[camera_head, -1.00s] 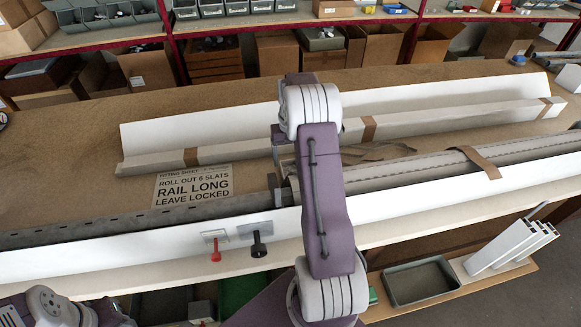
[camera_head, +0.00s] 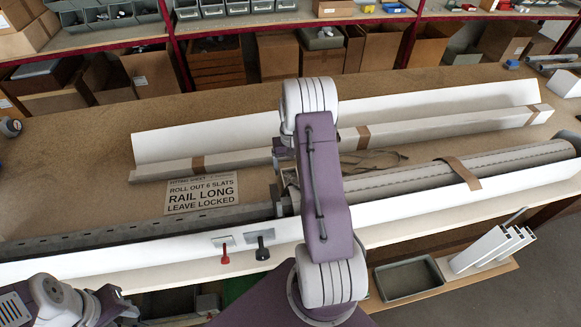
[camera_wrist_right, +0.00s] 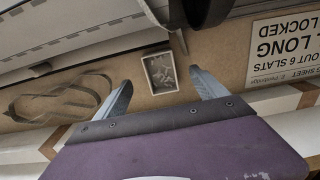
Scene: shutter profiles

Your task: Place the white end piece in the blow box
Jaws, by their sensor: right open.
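My right gripper shows in the right wrist view (camera_wrist_right: 163,90) with its two fingers spread and nothing between them. A small pale-rimmed rectangular piece (camera_wrist_right: 160,73) with a grey-brown face lies on the brown bench just beyond the fingertips. It may be the white end piece, but I cannot tell for certain. In the head view my right arm covers this spot and most of the gripper. An open grey box (camera_head: 408,279) sits below the bench edge at lower right; I cannot tell whether it is the blow box. My left arm shows at lower left, its jaws unclear.
A long grey roller tube (camera_head: 400,183) and white rail (camera_head: 400,212) run along the bench front. A wrapped long carton (camera_head: 430,128) lies behind, beside a printed sheet (camera_head: 203,193). Loose straps (camera_wrist_right: 60,98) lie near the gripper. White profiles (camera_head: 490,247) stand beside the grey box.

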